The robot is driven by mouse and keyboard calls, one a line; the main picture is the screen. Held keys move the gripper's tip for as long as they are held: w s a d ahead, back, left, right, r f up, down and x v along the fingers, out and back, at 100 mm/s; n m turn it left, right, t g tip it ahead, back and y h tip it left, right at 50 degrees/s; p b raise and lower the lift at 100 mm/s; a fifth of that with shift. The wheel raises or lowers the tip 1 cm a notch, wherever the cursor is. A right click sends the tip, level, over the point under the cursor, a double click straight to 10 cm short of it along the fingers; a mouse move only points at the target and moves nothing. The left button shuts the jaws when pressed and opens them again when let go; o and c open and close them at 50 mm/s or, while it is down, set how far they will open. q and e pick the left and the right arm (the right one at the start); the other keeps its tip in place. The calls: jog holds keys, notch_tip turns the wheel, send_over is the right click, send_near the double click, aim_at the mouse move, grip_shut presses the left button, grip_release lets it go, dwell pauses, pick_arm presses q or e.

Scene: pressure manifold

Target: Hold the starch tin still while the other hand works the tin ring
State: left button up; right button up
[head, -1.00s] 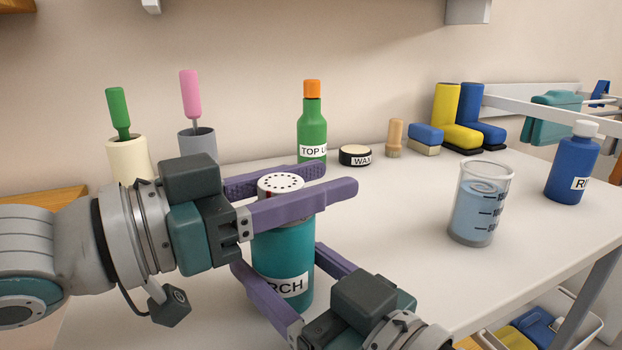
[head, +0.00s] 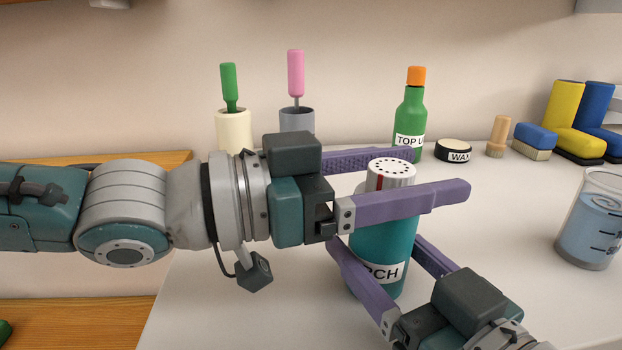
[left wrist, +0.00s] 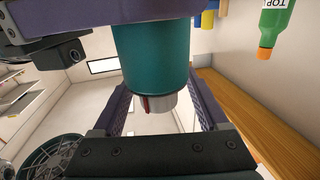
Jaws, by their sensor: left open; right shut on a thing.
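The starch tin (head: 393,240) is a teal cylinder standing upright on the table, its label partly hidden. On its top is the white tin ring (head: 391,170), with black dots and a red mark. My left gripper (head: 440,168) is open, one finger on either side of the ring, with gaps visible. My right gripper (head: 376,243) is shut on the tin's body, lower down. In the left wrist view the tin (left wrist: 152,50) appears upside down, with the ring (left wrist: 158,101) between the open fingers.
Behind stand a cream holder (head: 234,132) and a grey holder (head: 297,121) with handled tools, a green bottle (head: 408,118), a wax tin (head: 453,150) and brushes. A beaker (head: 588,225) of blue liquid is at the right. The table (head: 500,220) between is clear.

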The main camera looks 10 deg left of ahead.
jog(key=shift+f, duration=0.15)
pick_arm(q)
jog(key=v, duration=1)
jog(key=shift+s+a, duration=0.15)
jog(key=shift+a, duration=0.25)
jog(key=shift+r, duration=0.1)
pick_arm(e)
jog(key=o, duration=1.5)
jog(key=shift+c, duration=0.2)
